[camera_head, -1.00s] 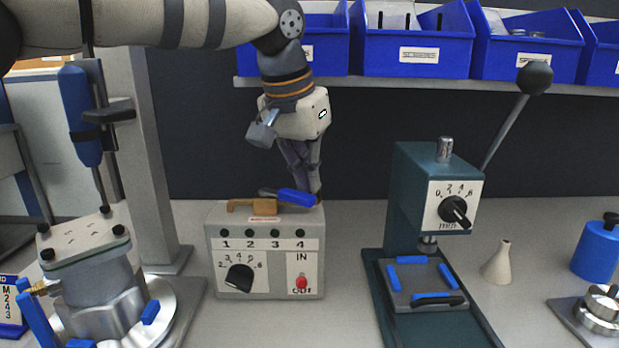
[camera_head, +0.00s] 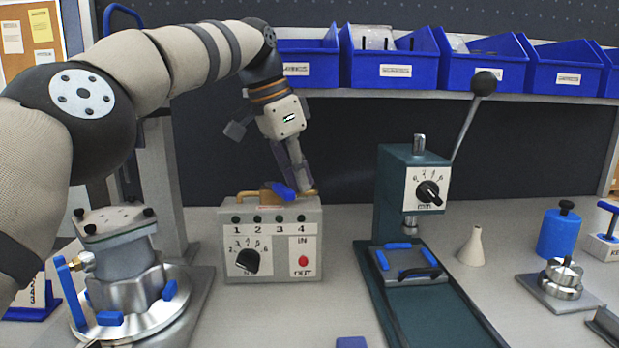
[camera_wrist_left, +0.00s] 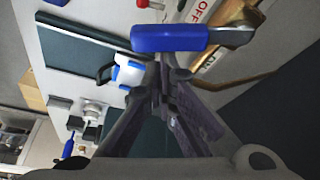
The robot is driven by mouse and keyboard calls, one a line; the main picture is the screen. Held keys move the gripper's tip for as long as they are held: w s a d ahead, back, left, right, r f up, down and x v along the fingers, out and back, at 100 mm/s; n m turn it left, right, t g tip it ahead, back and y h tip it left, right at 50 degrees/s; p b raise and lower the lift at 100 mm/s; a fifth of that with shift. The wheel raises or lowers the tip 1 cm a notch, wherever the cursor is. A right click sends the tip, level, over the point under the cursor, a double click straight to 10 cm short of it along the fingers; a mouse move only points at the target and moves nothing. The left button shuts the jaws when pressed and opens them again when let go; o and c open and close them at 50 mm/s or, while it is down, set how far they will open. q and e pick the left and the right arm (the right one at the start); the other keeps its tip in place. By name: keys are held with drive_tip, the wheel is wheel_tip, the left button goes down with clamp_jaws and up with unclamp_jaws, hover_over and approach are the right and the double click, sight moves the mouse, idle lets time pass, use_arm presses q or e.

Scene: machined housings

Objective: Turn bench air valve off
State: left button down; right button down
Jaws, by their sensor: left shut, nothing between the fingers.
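The bench air valve sits on top of a grey control box (camera_head: 272,265). It has a brass body (camera_head: 250,195) and a blue-sleeved lever (camera_head: 283,191), which points toward the right and front of the box. In the left wrist view the blue sleeve (camera_wrist_left: 168,38) lies across the top, its bare metal end by the brass pipe (camera_wrist_left: 238,18). A label with "OFF" (camera_wrist_left: 207,10) shows beside it. My left gripper (camera_head: 303,188) points down, shut and empty, its fingertips right beside the blue sleeve. I cannot tell whether they touch it. My right gripper is out of view.
A green press (camera_head: 410,190) with a raised lever stands right of the box. A metal fixture (camera_head: 125,280) with blue handles stands at the left, under my arm. Blue bins (camera_head: 395,60) line the shelf above. The bench before the box is mostly clear.

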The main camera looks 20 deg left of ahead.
sight(287, 189)
use_arm(q)
drive_tip(key=m, duration=0.1)
drive_tip(key=s+a+m+g, duration=0.1)
drive_tip(key=m, duration=0.1)
drive_tip(key=shift+s+a+m+h, duration=0.1)
drive_tip(key=shift+s+m+h, duration=0.15)
drive_tip(key=shift+m+h, duration=0.05)
drive_tip(key=shift+s+a, duration=0.35)
drive_tip(key=shift+s, duration=0.05)
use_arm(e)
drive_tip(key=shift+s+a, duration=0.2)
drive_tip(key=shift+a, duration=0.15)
